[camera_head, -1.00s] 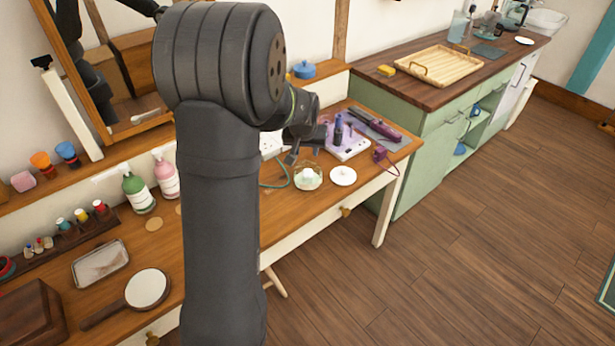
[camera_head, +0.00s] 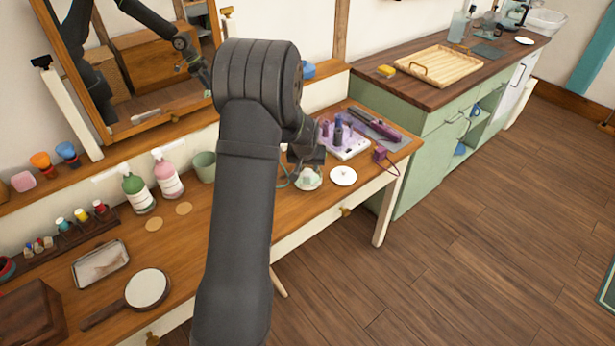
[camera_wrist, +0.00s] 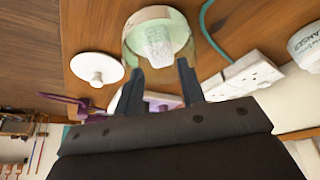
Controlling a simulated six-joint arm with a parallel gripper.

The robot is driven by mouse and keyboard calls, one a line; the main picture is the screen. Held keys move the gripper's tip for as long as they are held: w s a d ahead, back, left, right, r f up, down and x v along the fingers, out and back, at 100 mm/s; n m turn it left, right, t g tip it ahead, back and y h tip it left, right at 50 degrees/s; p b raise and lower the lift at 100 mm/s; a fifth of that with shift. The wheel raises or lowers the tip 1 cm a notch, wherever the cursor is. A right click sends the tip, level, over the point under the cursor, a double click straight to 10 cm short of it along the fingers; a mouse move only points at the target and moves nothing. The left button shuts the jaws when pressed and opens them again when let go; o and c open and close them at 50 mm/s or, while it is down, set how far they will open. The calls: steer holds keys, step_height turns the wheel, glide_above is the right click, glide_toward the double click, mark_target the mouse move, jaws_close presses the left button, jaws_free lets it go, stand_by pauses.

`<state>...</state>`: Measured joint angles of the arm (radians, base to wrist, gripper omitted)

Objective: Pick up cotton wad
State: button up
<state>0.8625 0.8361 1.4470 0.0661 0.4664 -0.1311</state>
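The cotton wad (camera_wrist: 158,45) is white and sits inside a clear glass jar (camera_wrist: 134,30) in the wrist view. In the head view the jar (camera_head: 308,180) stands on the wooden dressing table, partly covered by my gripper. My gripper (camera_wrist: 158,75) is open, its two dark fingers spread apart at the near side of the jar's rim, with nothing between them that I can make out. The cotton wad lies just beyond the fingertips. A white round lid with a knob (camera_wrist: 97,68) lies beside the jar; it also shows in the head view (camera_head: 343,176).
A white power strip (camera_wrist: 240,75) and a green cord (camera_wrist: 207,30) lie close to the jar. A purple-and-white organiser (camera_head: 350,147) stands behind it. Bottles, a hand mirror (camera_head: 148,289) and a tray (camera_head: 100,264) are farther left. A wall mirror rises behind.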

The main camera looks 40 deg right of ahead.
mark_target(308, 171)
steer(key=x, duration=0.5)
steer(key=shift+w, duration=0.15)
steer(key=c, duration=0.7)
steer(key=shift+o, duration=0.2)
step_height(308, 171, up, 10)
